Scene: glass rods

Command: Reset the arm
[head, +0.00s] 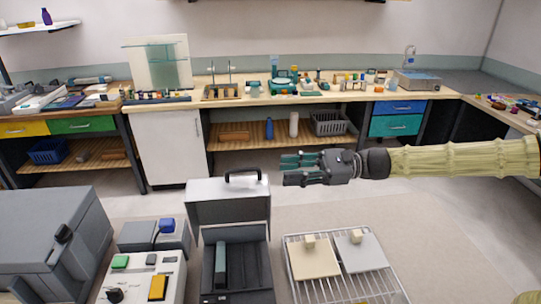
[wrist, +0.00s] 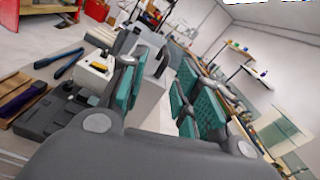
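My arm (head: 450,160) reaches in from the right side of the head view, held nearly level in the air. My gripper (head: 287,169) points left, above the floor between the near worktop and the far bench. In the wrist view its teal-padded fingers (wrist: 157,88) stand apart with a clear gap, and nothing is between them. The gripper touches nothing that I can see. No glass rod can be made out clearly in either view.
On the near worktop are an open-lidded grey box (head: 230,205), a control unit (head: 150,275), a large grey machine (head: 50,245) and a wire rack (head: 375,285) with two plates. The far bench (head: 225,100) is crowded with lab items. Open floor (head: 220,172) lies between.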

